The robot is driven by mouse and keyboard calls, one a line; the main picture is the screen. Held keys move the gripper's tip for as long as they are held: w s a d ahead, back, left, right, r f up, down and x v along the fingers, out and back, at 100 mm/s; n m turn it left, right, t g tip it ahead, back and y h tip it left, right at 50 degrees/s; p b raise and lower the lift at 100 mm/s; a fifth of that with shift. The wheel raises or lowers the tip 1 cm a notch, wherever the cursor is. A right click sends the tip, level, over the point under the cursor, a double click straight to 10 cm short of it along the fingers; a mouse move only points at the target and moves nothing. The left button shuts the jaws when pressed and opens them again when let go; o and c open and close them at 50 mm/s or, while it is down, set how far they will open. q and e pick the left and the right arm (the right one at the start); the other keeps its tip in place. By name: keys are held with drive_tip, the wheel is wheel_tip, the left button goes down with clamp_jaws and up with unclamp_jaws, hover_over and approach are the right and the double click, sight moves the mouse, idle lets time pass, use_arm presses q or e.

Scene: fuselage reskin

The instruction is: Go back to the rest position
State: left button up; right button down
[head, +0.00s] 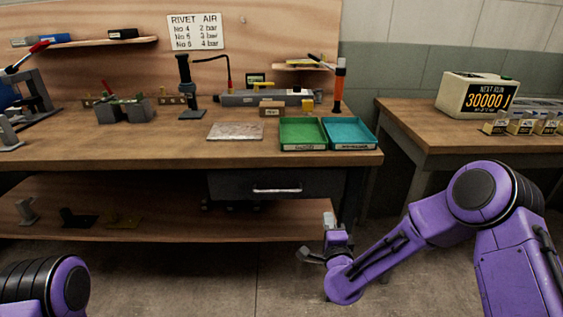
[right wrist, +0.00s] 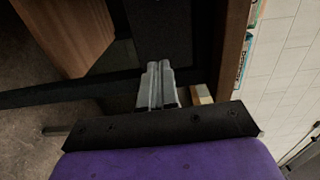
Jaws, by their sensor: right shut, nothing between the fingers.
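My right gripper (head: 329,222) is shut and empty, held in front of the bench's right end, below the bench top. In the right wrist view its two grey fingers (right wrist: 156,84) are pressed together with nothing between them. My left arm shows only as a purple and black joint at the lower left of the head view; its gripper is out of frame.
The wooden workbench (head: 120,154) carries a green tray (head: 303,148), a blue tray (head: 349,147), a grey plate (head: 235,131) and tools. A drawer (head: 277,188) sits beneath. A second table (head: 420,128) at right holds a counter box (head: 475,95). Open floor lies in front.

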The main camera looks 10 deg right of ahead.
drive_tip(key=s+f+n+g+y+p, duration=0.1)
drive_tip(key=s+f+n+g+p, duration=0.3)
drive_tip(key=s+f+n+g, duration=0.85)
drive_tip(key=s+d+f+g+p, duration=0.1)
drive_tip(key=s+d+f+p, duration=0.1)
drive_tip(key=s, duration=1.1)
drive_tip(key=s+d+f+g+h+p, duration=0.1)
drive_tip(key=s+d+p, duration=0.2)
drive_tip(key=s, duration=1)
drive_tip(key=shift+d+f+n, duration=0.2)
drive_tip(key=shift+f+n, duration=0.15)
drive_tip(key=shift+f, duration=0.05)
